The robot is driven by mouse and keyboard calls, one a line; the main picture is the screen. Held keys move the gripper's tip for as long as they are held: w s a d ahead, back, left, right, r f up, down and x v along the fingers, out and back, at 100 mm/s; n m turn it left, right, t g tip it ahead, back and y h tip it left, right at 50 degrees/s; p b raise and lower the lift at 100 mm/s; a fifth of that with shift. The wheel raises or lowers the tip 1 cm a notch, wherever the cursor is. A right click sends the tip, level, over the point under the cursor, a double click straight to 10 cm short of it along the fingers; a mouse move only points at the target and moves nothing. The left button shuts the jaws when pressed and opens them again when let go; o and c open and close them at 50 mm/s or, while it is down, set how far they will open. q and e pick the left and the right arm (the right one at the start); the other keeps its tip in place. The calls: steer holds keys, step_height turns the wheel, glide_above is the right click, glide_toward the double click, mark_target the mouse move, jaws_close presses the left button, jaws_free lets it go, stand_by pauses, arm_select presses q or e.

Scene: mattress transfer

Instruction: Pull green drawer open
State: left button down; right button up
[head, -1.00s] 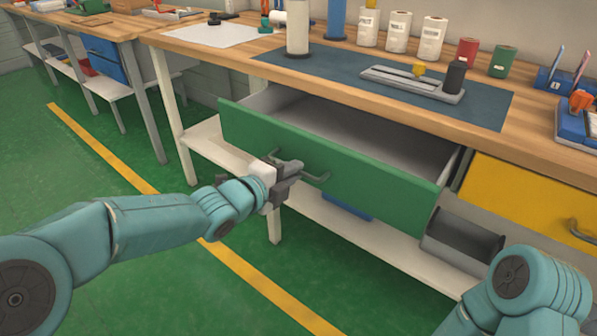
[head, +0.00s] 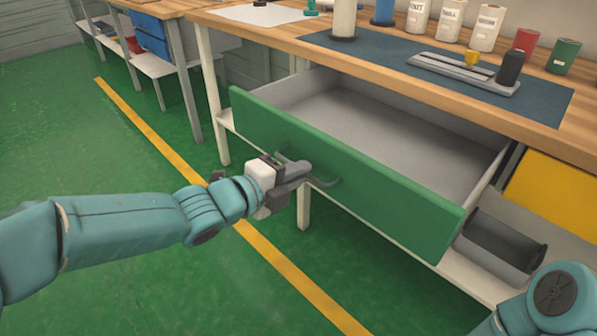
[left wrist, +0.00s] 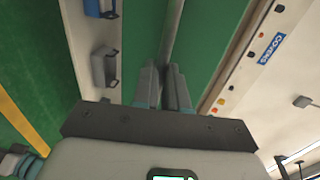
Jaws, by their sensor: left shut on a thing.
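The green drawer (head: 350,180) is pulled well out of the wooden workbench, and its grey inside (head: 390,135) looks empty. Its dark bar handle (head: 328,184) is on the front panel. My left gripper (head: 300,172) is shut on the handle, near the handle's left part. In the left wrist view the two fingers (left wrist: 165,88) close on the handle bar (left wrist: 172,35) in front of the green panel (left wrist: 207,35). My right arm shows only as a link at the lower right. Its gripper is out of view.
A yellow drawer (head: 555,195) is to the right in the same bench. A grey bin (head: 500,245) stands on the lower shelf. The benchtop holds a blue mat (head: 390,62), canisters and a grey tool tray (head: 463,75). The green floor at left is clear.

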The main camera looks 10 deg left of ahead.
arm_select(q)
steer(key=c, duration=1.2)
jaws_free()
steer(key=p+v, duration=0.5)
steer(key=v, duration=1.1)
steer(key=shift+s+a, duration=0.1)
steer(key=shift+s, duration=0.1)
